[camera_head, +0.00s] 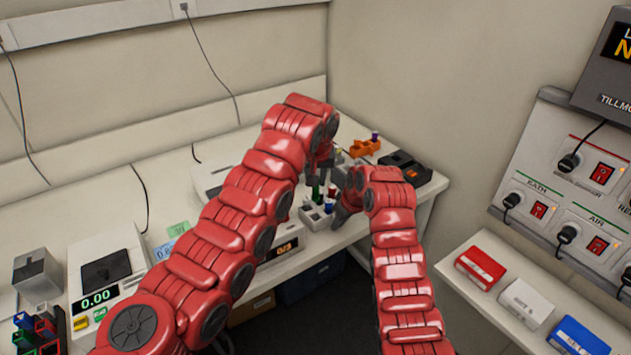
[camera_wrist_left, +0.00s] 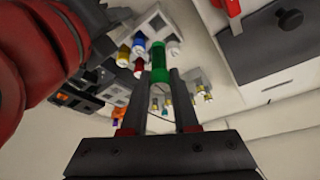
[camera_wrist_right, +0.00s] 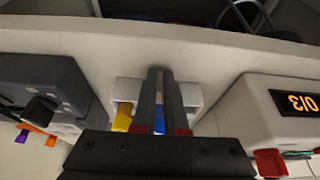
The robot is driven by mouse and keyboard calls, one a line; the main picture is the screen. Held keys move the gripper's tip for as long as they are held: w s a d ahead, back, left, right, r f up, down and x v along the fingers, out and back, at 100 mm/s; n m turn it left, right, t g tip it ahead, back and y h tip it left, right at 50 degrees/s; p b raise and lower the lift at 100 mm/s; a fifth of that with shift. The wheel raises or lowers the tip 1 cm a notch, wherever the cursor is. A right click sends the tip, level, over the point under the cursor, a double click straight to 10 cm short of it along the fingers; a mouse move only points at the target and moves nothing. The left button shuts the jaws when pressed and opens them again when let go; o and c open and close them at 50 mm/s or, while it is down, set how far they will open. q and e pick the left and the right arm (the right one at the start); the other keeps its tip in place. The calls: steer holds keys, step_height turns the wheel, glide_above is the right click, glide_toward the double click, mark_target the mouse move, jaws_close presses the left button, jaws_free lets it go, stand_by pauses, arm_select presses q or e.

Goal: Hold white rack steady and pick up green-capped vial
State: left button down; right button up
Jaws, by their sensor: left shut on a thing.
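The white rack (camera_head: 312,220) stands on the bench near its front edge, holding vials with coloured caps. It also shows in the left wrist view (camera_wrist_left: 165,22) and right wrist view (camera_wrist_right: 193,95). My left gripper (camera_head: 322,180) is shut on the green-capped vial (camera_wrist_left: 160,72), which stands between its two fingers at the rack. I cannot tell whether its bottom is clear of the slot. My right gripper (camera_wrist_right: 162,72) has its fingers nearly together at the rack's near side, with a thin part of the rack apparently between them.
A white device with an orange display (camera_wrist_right: 296,103) stands close beside the rack. A dark device (camera_head: 405,168) and an orange holder (camera_head: 365,147) are on the other side. A balance (camera_head: 107,270) stands at left. The bench's front edge is close.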

steer(key=o, duration=0.4)
steer(key=v, duration=0.6)
steer(key=shift+d+r, duration=0.1)
steer(key=shift+r, duration=0.2)
steer(key=shift+s, duration=0.1)
steer(key=shift+v, duration=2.7)
arm_select(q)
steer(key=shift+f, duration=0.1)
